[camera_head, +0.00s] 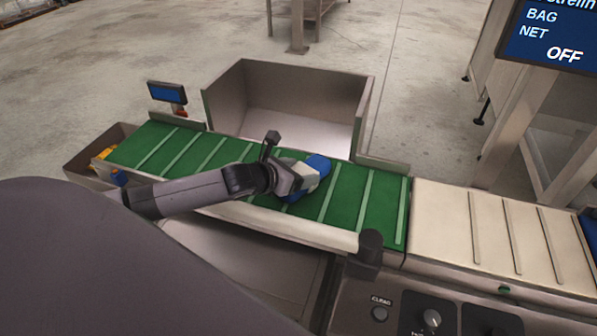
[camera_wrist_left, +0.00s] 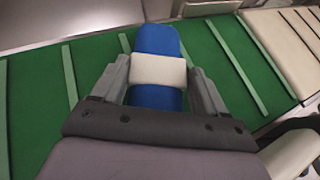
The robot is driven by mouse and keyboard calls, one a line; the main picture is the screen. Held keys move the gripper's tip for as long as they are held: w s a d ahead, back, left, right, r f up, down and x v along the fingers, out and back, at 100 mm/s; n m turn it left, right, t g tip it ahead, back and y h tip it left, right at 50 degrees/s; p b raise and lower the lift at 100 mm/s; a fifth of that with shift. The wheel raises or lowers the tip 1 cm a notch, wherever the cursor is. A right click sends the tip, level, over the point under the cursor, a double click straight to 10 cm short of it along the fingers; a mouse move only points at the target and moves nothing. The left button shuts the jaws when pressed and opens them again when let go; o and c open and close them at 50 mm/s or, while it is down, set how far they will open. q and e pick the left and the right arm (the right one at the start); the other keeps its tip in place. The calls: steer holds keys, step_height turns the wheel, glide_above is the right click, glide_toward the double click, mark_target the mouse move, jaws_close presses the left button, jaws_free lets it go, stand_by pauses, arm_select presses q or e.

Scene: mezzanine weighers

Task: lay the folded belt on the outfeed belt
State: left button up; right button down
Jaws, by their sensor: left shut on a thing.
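The folded belt (camera_head: 318,166) is a blue bundle with a pale band around its middle; it also shows in the wrist view (camera_wrist_left: 158,40). My left gripper (camera_head: 307,178) is shut on it, with one finger on each side of the pale band (camera_wrist_left: 158,73). The bundle is over the green cleated belt (camera_head: 345,200); whether it touches that belt is hard to tell. A cream belt with dark cleats (camera_head: 455,220) adjoins on the right. No label shows which is the outfeed belt. My gripper partly hides the bundle. My right gripper is not in view.
An open metal bin (camera_head: 290,92) stands behind the green belt. A small box (camera_head: 85,175) with yellow and blue items is at its left end. A dark post (camera_head: 370,252) rises at the front edge, beside a control panel (camera_head: 395,300). A screen (camera_head: 555,35) reads OFF.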

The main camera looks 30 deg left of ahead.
arm_select(q)
steer(key=o, duration=1.2)
steer(key=shift+o, duration=0.2)
steer(key=shift+r, duration=0.1)
steer(key=v, duration=1.2)
steer(key=shift+s, duration=0.1)
